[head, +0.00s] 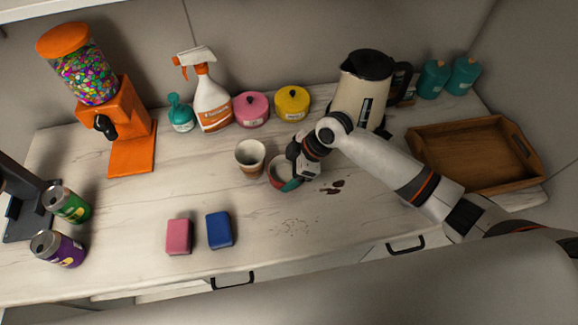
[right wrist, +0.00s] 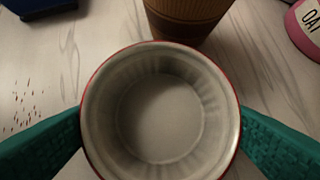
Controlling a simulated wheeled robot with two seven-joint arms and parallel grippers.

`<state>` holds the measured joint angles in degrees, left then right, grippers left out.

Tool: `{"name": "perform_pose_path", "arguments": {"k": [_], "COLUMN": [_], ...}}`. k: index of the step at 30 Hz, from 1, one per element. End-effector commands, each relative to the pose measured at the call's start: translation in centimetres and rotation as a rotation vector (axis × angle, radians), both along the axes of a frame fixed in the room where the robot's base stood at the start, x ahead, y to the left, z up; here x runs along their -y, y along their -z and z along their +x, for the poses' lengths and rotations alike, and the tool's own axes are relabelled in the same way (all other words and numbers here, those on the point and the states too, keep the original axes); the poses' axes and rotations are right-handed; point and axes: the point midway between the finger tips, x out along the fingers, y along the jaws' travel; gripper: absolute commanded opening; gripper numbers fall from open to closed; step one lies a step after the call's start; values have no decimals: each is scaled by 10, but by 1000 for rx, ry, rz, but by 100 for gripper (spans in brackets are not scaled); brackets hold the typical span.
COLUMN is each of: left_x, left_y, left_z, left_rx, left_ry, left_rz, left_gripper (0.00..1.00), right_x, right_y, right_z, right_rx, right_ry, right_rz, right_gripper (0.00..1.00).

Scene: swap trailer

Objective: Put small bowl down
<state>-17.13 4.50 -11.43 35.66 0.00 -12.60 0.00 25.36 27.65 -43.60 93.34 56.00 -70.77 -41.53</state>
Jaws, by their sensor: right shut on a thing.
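The small bowl (head: 279,171) has a red outside and a pale grey inside. It is at the middle of the counter in the head view, just right of the paper cup. In the right wrist view the bowl (right wrist: 160,112) fills the middle and looks empty. My right gripper (head: 291,184) is shut on the bowl, with one green finger on each side of its rim in the right wrist view (right wrist: 160,130). The bowl is at or close to the counter top; I cannot tell whether it touches. My left gripper is not in view.
The brown paper cup (head: 250,157) stands close beside the bowl. A pink sponge (head: 179,237) and a blue sponge (head: 220,230) lie in front. Dark spots (head: 333,187) and crumbs (head: 297,226) mark the counter. A kettle (head: 358,92) and a wooden tray (head: 470,150) are at the right.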

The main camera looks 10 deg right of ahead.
Motion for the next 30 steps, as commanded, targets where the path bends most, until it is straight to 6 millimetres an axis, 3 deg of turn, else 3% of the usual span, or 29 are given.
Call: {"name": "perform_pose_path", "arguments": {"k": [10,11,14,24,30], "left_x": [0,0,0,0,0], "left_y": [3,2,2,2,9], "left_z": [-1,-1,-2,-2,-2], "left_rx": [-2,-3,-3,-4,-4], "left_ry": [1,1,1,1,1], "left_rz": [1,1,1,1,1], "left_gripper": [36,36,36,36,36], "right_x": [0,0,0,3,21], "right_y": [4,3,3,-4,-35], "right_z": [0,0,0,0,-3], "right_rx": [1,0,0,2,5], "right_ry": [-1,-1,0,1,1], "right_rz": [1,0,0,1,-1], "right_gripper": [52,84,100,100,100]}}
